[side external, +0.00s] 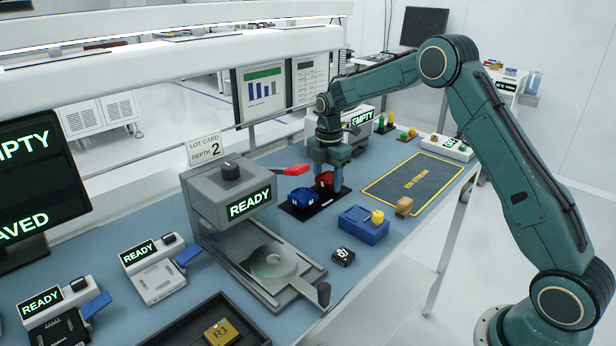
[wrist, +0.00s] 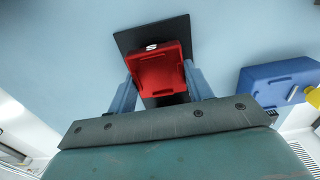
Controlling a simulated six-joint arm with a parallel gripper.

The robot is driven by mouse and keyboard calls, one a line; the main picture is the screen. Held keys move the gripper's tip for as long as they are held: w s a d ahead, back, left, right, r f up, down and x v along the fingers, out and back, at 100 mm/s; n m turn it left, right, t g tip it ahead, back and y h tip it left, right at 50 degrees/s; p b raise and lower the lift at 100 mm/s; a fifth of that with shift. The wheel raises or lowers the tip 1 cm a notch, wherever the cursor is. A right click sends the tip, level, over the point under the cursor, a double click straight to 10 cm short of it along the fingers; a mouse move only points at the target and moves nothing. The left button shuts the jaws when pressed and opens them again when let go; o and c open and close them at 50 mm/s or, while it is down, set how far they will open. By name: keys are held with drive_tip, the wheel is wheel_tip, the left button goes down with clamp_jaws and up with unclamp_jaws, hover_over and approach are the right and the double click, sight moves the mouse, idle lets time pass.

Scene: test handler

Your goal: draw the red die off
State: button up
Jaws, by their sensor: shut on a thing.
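I cannot tell whether the die touches the plate.
A blue block (side external: 361,231) with a yellow knob (side external: 377,216) and a black die (side external: 343,256) stand in front. A press unit reading READY (side external: 249,204) is at left.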

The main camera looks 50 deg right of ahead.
drive_tip(key=shift+r, duration=0.55)
idle(0.7)
drive_tip(key=shift+r, duration=0.65)
drive_tip(key=shift+r, duration=0.1)
